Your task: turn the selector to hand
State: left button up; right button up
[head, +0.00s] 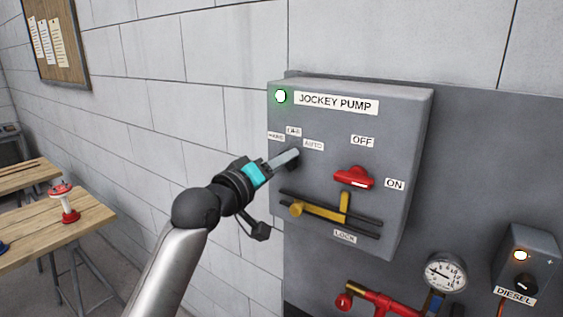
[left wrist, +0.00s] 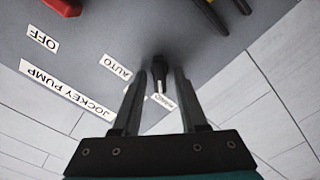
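The selector is a small dark knob on the grey jockey pump panel (head: 330,130), under the HAND (head: 276,136), OFF (head: 294,131) and AUTO (head: 313,145) labels. In the head view my left gripper (head: 288,158) reaches it from the lower left and covers most of it. In the left wrist view the dark knob (left wrist: 157,68) lies between the tips of my left gripper (left wrist: 160,76), whose fingers stand apart with gaps beside it. Another AUTO label (left wrist: 117,67) view shows there, upside down. I cannot tell the knob's exact pointing. My right gripper is not in view.
A red OFF/ON handle (head: 354,178) and a yellow lock lever (head: 344,207) stick out below and right of the selector. A pressure gauge (head: 445,272) and a diesel box (head: 524,262) are lower right. A wooden bench (head: 50,232) stands left.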

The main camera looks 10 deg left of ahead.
pick_arm(q)
jog(key=shift+o, duration=0.3)
jog(key=b+v, duration=0.3)
jog(key=v, duration=1.2)
jog(key=shift+s, duration=0.15)
